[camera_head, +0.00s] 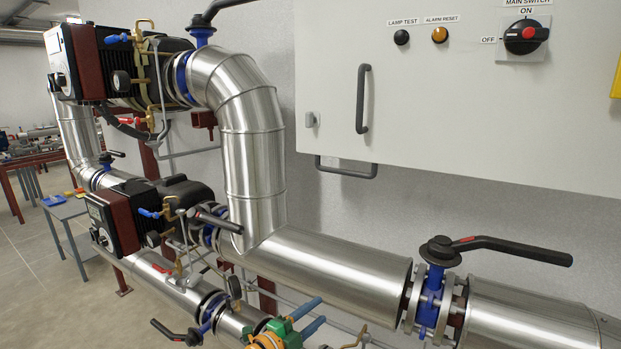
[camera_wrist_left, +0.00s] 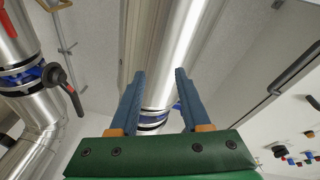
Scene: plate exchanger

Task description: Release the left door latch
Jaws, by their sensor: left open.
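The left door latch (camera_head: 312,119) is a small grey fitting at the left edge of the pale grey cabinet door (camera_head: 450,110) in the head view. My left gripper (camera_head: 322,310) is low in the head view, below the cabinet and in front of the large steel pipe, well apart from the latch. Its green body and two blue fingers show there. In the left wrist view the gripper (camera_wrist_left: 158,72) has its fingers spread with nothing held between them. A steel pipe shows behind the gap. My right gripper is not in view.
A black vertical handle (camera_head: 363,98) is on the door, and a dark bar handle (camera_head: 346,168) sits under the cabinet. A blue valve with a black lever (camera_head: 510,247) stands on the lower steel pipe (camera_head: 330,268). A bent pipe (camera_head: 252,140) rises left of the cabinet.

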